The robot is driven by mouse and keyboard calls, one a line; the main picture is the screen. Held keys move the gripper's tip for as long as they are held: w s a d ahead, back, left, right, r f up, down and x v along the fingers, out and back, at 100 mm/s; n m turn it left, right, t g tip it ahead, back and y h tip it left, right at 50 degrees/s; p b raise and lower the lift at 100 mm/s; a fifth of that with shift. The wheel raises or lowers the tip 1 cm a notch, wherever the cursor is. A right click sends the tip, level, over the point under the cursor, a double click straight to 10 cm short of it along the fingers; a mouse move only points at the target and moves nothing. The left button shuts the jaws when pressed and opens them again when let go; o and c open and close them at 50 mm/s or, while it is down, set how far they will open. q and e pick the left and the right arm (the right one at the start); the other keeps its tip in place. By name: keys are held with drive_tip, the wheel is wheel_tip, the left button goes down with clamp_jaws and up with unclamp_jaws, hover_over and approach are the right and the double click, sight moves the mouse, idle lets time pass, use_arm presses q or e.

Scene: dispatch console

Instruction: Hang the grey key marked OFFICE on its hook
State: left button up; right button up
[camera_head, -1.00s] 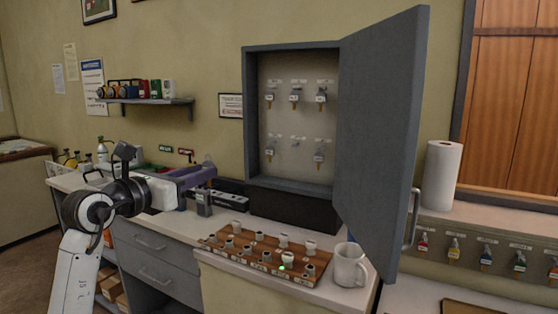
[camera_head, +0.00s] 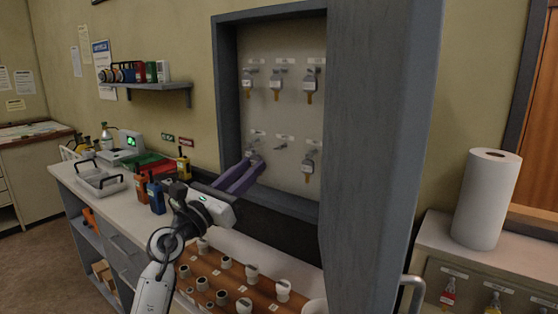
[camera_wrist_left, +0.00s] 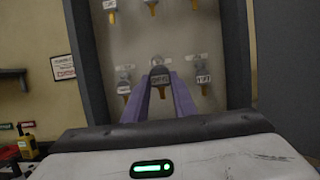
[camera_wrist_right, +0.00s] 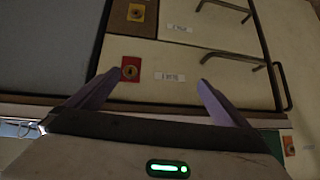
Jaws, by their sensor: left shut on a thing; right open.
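My left gripper (camera_head: 254,163) is inside the open key cabinet (camera_head: 229,100), in front of its lower row. In the left wrist view its purple fingers are shut on a grey key (camera_wrist_left: 159,79); its tag lettering is too small to read surely. The key hangs upright, tip down, before the back panel, between two other keys. In the head view the middle lower hook (camera_head: 281,147) is bare, and a key (camera_head: 308,165) hangs right of it. Whether the held key touches a hook cannot be told. My right gripper (camera_wrist_right: 150,82) is open and empty in its wrist view.
The cabinet door (camera_head: 378,150) stands open at the right. Several keys hang in the upper row. A wooden rack (camera_head: 262,300) with several white-topped pieces lies on the counter below. A paper roll (camera_head: 487,198) stands right. Drawers (camera_wrist_right: 185,75) face my right gripper.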

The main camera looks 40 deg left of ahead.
use_arm(q)
drive_tip(key=shift+w+r, duration=0.1)
drive_tip(key=shift+w, duration=0.25)
drive_tip(key=shift+w+a+f, duration=0.1)
drive_tip(key=shift+w+f, duration=0.05)
drive_tip(key=shift+w, duration=0.4)
drive_tip(key=shift+w+a+f, duration=0.1)
drive_tip(key=shift+w, duration=0.4)
drive_tip(key=shift+w+f+b, duration=0.25)
drive_tip(key=shift+w+b, duration=0.25)
drive_tip(key=shift+w, duration=0.1)
drive_tip(key=shift+w+a+f, duration=0.1)
drive_tip(key=shift+w, duration=0.55)
use_arm(e)
drive_tip(key=shift+s+f, duration=0.2)
drive_tip(key=shift+f, duration=0.35)
drive_tip(key=shift+s+f, duration=0.2)
drive_tip(key=shift+f, duration=0.3)
use_arm(q)
drive_tip(key=shift+w, duration=0.25)
use_arm(e)
drive_tip(key=shift+s+r, duration=0.1)
drive_tip(key=shift+s, duration=0.05)
use_arm(q)
drive_tip(key=shift+w+a+f, duration=0.1)
drive_tip(key=shift+w+a, duration=0.05)
drive_tip(key=shift+w, duration=1)
